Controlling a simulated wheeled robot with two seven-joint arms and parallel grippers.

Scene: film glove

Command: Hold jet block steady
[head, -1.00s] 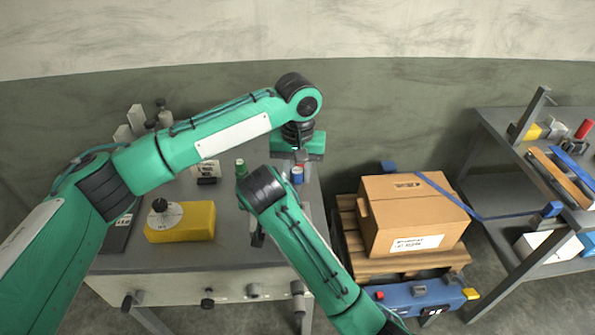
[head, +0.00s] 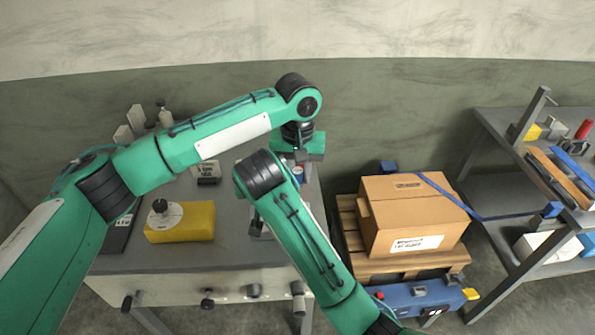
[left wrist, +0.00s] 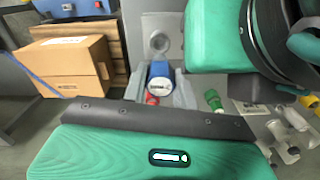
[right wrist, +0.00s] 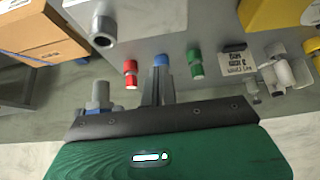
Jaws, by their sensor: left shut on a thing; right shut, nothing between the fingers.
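My left gripper (left wrist: 162,82) is shut around a blue can with a pale end (left wrist: 160,68), with a grey finger on each side of it. In the head view the blue can (head: 298,172) shows just below my left wrist at the back right of the bench. I cannot single out the jet block with certainty; no plain black block shows clearly in a gripper. My right gripper (right wrist: 158,90) is shut and empty. In the right wrist view it lies near the blue can (right wrist: 161,60), between the red bottle and the green bottle. My right forearm hides part of the bench.
A red bottle (right wrist: 131,72) and a green bottle (right wrist: 195,64) stand near the grippers. A yellow block with a dial (head: 190,222) sits on the grey bench (head: 150,258). A cardboard box (head: 410,218) rests on a pallet at right. A shelf (head: 500,160) stands further right.

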